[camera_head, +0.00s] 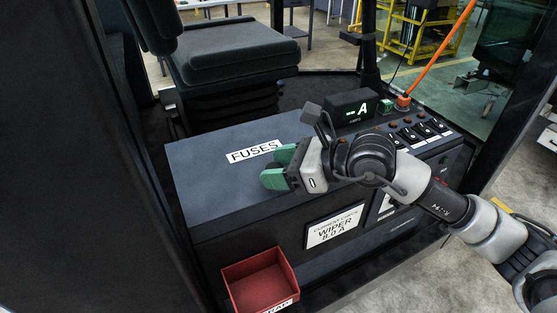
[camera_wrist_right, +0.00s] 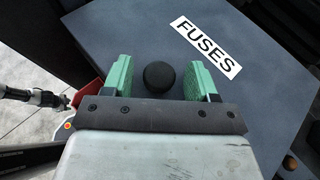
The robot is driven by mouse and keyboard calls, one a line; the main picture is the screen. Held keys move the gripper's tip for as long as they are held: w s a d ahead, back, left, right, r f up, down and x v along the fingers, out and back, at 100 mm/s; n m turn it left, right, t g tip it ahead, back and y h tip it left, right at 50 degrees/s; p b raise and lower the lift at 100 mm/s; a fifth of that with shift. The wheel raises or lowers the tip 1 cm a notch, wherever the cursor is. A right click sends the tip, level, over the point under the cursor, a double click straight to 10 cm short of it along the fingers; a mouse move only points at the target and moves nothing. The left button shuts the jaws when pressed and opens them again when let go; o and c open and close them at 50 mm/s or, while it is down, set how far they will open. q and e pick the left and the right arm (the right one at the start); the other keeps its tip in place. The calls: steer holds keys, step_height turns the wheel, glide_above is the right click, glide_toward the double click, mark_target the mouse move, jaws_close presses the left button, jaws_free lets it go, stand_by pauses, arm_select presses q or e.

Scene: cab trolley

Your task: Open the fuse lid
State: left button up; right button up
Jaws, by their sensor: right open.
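The fuse lid (camera_head: 205,185) is a flat dark grey panel on top of the console, with a white "FUSES" label (camera_head: 254,151). It lies flat and closed. My right gripper (camera_head: 276,169) is over the lid's front edge, just below the label, with green fingers. In the right wrist view the fingers (camera_wrist_right: 158,78) are apart, with a round black knob (camera_wrist_right: 159,77) between them at the lid's edge. The knob is hidden behind the gripper in the head view. I cannot tell whether the fingers touch it.
A red bin (camera_head: 262,283) hangs at the console's lower front. A "WIPER 8.0 A" card (camera_head: 335,227) is on the front face. Switches (camera_head: 420,133) and a display (camera_head: 352,107) sit at the right. A seat (camera_head: 235,52) stands behind the console.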

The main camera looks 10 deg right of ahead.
steer(key=shift+a, duration=0.1)
jaws_close()
steer(key=r+p, duration=0.1)
steer(key=r, duration=0.1)
steer(key=w+r+m+g+h+p, duration=0.1)
steer(key=r+p, duration=0.1)
steer(key=r+g+p, duration=0.1)
steer(key=r, duration=0.1)
steer(key=shift+w+a+r+p, duration=0.1)
steer(key=shift+w+a+p, duration=0.2)
steer(key=shift+w+p, duration=0.1)
step_height(320, 180, up, 4)
steer(key=r+m+g+h+p, duration=0.1)
steer(key=m+g+p, duration=0.1)
steer(key=p, duration=0.1)
glide_above(266, 161)
steer(key=s, duration=0.1)
steer(key=shift+w+r+g+h+p, duration=0.25)
steer(key=shift+w+g+h+p, duration=0.15)
steer(key=shift+w+p, duration=0.1)
